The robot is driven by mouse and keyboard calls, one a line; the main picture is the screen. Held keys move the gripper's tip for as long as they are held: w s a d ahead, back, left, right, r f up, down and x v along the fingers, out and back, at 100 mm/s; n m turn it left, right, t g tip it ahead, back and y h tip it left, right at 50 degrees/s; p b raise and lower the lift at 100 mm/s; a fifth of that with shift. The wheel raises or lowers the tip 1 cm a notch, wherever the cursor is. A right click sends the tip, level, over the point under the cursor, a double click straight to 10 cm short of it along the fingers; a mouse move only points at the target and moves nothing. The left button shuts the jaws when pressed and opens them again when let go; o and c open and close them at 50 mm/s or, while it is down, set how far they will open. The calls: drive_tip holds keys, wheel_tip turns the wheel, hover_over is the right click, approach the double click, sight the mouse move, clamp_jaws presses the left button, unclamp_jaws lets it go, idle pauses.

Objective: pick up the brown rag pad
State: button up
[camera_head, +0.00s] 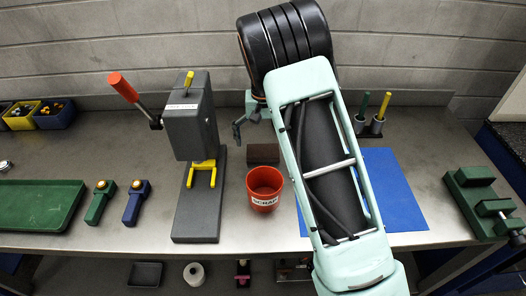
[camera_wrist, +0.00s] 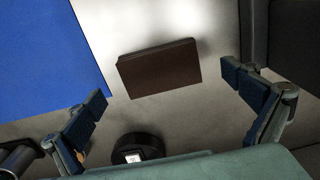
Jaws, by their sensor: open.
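The brown rag pad (camera_head: 263,153) lies flat on the metal bench, behind the red scrap cup (camera_head: 265,187) and right of the grey press. In the wrist view the pad (camera_wrist: 160,68) is fully visible, a dark brown block lying slightly tilted in the picture. My gripper (camera_wrist: 163,88) is open and empty, with one finger to each side of the pad in that view. In the head view my gripper (camera_head: 246,122) shows beyond and left of the pad, partly hidden by my arm. It appears above the bench, apart from the pad.
The grey press (camera_head: 192,120) with its red-knobbed lever stands close left of the pad. A blue mat (camera_head: 400,190) lies to the right, partly behind my arm. A round black object (camera_wrist: 138,146) with a white label sits near the pad. Green vise (camera_head: 480,200) stands far right.

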wheel_tip(320, 180, down, 2)
drive_tip(key=shift+f, duration=0.1)
drive_tip(key=c, duration=1.2)
drive_tip(key=shift+c, duration=0.2)
drive_tip(key=shift+r, duration=0.5)
wheel_tip(320, 180, up, 2)
drive_tip(key=shift+w+r, duration=0.1)
drive_tip(key=shift+r, duration=0.05)
drive_tip(key=s+d+r+b, duration=0.3)
drive_tip(key=s+d+r, duration=0.3)
drive_tip(key=d+r, duration=0.3)
drive_tip(key=shift+d+r, duration=0.35)
drive_tip(key=shift+d, duration=1.55)
